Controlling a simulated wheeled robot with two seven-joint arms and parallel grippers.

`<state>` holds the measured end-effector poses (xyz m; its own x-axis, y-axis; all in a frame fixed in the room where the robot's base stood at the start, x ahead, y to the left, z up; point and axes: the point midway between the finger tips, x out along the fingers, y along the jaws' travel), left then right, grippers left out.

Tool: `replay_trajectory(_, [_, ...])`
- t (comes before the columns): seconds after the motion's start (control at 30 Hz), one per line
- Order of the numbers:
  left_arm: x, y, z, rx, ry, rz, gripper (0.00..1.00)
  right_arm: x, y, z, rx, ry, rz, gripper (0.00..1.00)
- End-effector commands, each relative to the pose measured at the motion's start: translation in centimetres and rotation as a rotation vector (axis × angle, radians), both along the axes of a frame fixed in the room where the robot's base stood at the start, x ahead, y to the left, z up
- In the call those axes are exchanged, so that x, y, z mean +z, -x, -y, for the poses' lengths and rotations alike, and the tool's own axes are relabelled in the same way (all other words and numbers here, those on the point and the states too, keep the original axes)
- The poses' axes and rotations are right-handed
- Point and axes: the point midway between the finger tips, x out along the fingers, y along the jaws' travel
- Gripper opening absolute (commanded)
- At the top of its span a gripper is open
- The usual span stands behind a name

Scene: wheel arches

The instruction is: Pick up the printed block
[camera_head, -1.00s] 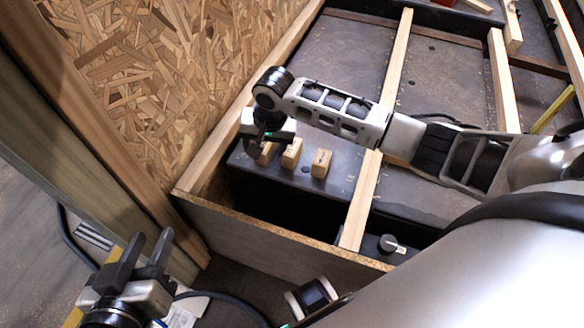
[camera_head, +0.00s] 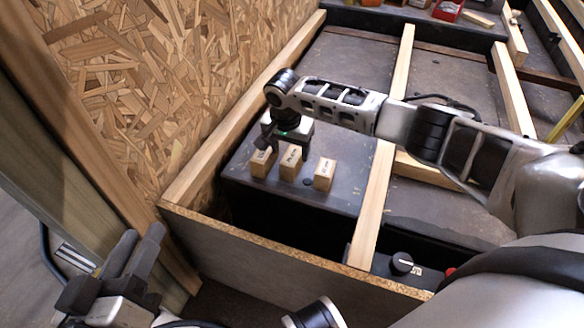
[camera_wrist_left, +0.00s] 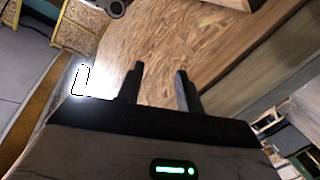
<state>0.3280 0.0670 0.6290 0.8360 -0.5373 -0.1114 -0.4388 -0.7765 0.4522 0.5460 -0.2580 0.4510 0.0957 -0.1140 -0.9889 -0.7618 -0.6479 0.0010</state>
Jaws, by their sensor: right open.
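Three small wooden blocks stand in a row on a dark box top in the head view: a left block (camera_head: 262,164), a middle block (camera_head: 291,162) and a right block (camera_head: 324,174). Each carries dark marks near its top, too small to read. My right gripper (camera_head: 287,146) is open and points down just behind and above the left and middle blocks; whether it touches them is unclear. My left gripper (camera_head: 133,252) is at the lower left, away from the blocks. Its two fingers stand apart with nothing between them in the left wrist view (camera_wrist_left: 158,88).
A chipboard wall (camera_head: 180,80) rises close on the left of the blocks. A wooden beam (camera_head: 372,205) runs to their right, and a board edge (camera_head: 290,250) crosses in front. A black knob (camera_head: 401,263) sits at the lower right. A red bin (camera_head: 447,10) is far back.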

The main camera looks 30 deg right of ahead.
Motion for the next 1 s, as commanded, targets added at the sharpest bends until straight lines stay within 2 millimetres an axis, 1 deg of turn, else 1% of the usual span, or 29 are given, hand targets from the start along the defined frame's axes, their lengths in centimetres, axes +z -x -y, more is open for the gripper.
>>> replay_trajectory(0.07, [-0.1, 0.0, 0.1, -0.002, 0.016, 0.002, 0.36, -0.6, -0.1, 0.1, 0.001, 0.001, 0.001, 0.62])
replay_trajectory(0.17, [0.0, 0.0, 0.2, -0.009, 0.067, 0.014, 0.36, -2.2, -0.2, 0.4, 0.0, 0.002, 0.001, 0.62])
replay_trajectory(0.3, [2.0, -1.4, -0.2, 0.01, 0.016, 0.202, 0.36, -3.6, -0.3, 0.8, 0.0, 0.002, 0.001, 0.62])
replay_trajectory(0.4, [3.5, -1.9, -0.5, 0.024, -0.017, 0.321, 0.36, -4.7, -0.4, 0.9, 0.001, 0.001, -0.001, 0.62])
replay_trajectory(0.53, [4.7, -2.2, -0.6, 0.034, -0.037, 0.405, 0.36, -5.2, -0.5, 1.0, 0.001, 0.0, 0.001, 0.62])
replay_trajectory(0.77, [4.9, -2.2, -0.6, 0.036, -0.041, 0.414, 0.36, -5.1, -0.5, 0.9, 0.001, 0.0, 0.001, 0.62])
replay_trajectory(0.87, [4.9, -2.2, -0.6, 0.036, -0.041, 0.414, 0.36, -5.1, -0.5, 0.9, 0.001, -0.001, 0.001, 0.37])
replay_trajectory(0.9, [4.9, -2.2, -0.6, 0.036, -0.042, 0.414, 0.36, -5.1, -0.5, 0.9, 0.001, -0.001, 0.001, 0.26])
replay_trajectory(0.93, [4.9, -2.2, -0.6, 0.036, -0.042, 0.414, 0.36, -5.1, -0.4, 0.9, 0.001, -0.001, 0.001, 0.17])
replay_trajectory(0.97, [4.9, -2.2, -0.6, 0.036, -0.042, 0.414, 0.36, -5.1, -0.4, 0.9, 0.001, -0.001, 0.001, 0.12])
replay_trajectory(1.0, [4.9, -2.2, -0.6, 0.036, -0.042, 0.414, 0.36, -5.1, -0.4, 0.9, 0.001, -0.001, 0.001, 0.12])
